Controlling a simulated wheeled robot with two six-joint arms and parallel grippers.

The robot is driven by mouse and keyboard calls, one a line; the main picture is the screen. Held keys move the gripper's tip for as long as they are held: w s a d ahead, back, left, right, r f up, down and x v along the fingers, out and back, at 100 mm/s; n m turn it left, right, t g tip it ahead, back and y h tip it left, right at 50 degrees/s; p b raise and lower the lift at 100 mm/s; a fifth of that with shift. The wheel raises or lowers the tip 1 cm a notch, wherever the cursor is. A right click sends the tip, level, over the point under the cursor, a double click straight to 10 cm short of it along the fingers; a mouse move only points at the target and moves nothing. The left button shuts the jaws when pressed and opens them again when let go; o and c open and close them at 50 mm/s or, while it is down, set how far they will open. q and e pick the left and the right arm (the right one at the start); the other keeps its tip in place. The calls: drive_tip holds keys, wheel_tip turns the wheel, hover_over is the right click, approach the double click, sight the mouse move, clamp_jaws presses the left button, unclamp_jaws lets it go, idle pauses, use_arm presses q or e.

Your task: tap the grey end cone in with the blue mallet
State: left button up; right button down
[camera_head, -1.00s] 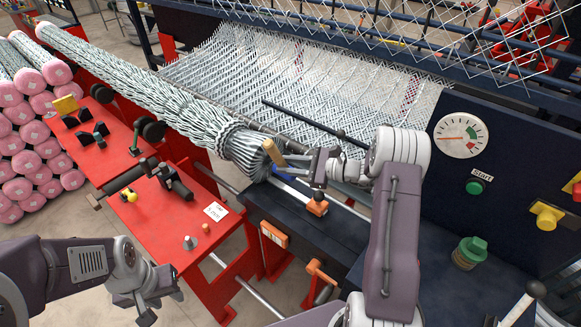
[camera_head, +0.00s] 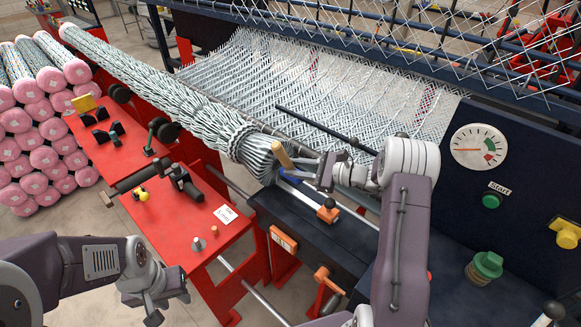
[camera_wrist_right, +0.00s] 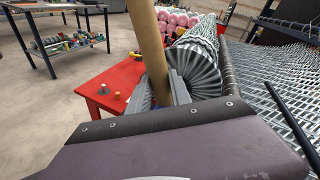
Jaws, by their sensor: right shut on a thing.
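My right gripper (camera_head: 305,172) is shut on the mallet's tan handle (camera_head: 282,155), right beside the near end of the long woven wire roll (camera_head: 250,145). A bit of the mallet's blue head (camera_head: 290,176) shows below the gripper. In the right wrist view the handle (camera_wrist_right: 148,45) stands upright between the fingers, in front of the roll's fanned grey end (camera_wrist_right: 197,77). A small grey cone (camera_head: 198,244) stands on the red table. I cannot tell whether a cone sits in the roll's end. My left gripper (camera_head: 155,298) is low at the left, away from these; its jaw opening is unclear.
A dark machine bed with an orange block (camera_head: 328,212) lies under my right gripper. Pink-ended rolls (camera_head: 45,160) are stacked at the left.

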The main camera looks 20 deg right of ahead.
drive_tip(key=shift+s+d+r, duration=0.1)
drive_tip(key=shift+s+d, duration=0.1)
drive_tip(key=shift+s, duration=0.15)
drive_tip(key=shift+w+a+b, duration=0.35)
drive_tip(key=shift+w+a, duration=0.1)
drive_tip(key=shift+w, duration=0.25)
drive_tip(key=shift+s+d, duration=0.2)
drive_tip(key=shift+s, duration=0.15)
drive_tip(key=shift+w, duration=0.1)
idle(0.3)
drive_tip(key=w+a, duration=0.2)
drive_tip(key=w, duration=0.1)
drive_tip(key=shift+b, duration=0.35)
drive_tip(key=shift+s+d, duration=0.6)
drive_tip(key=shift+s, duration=0.35)
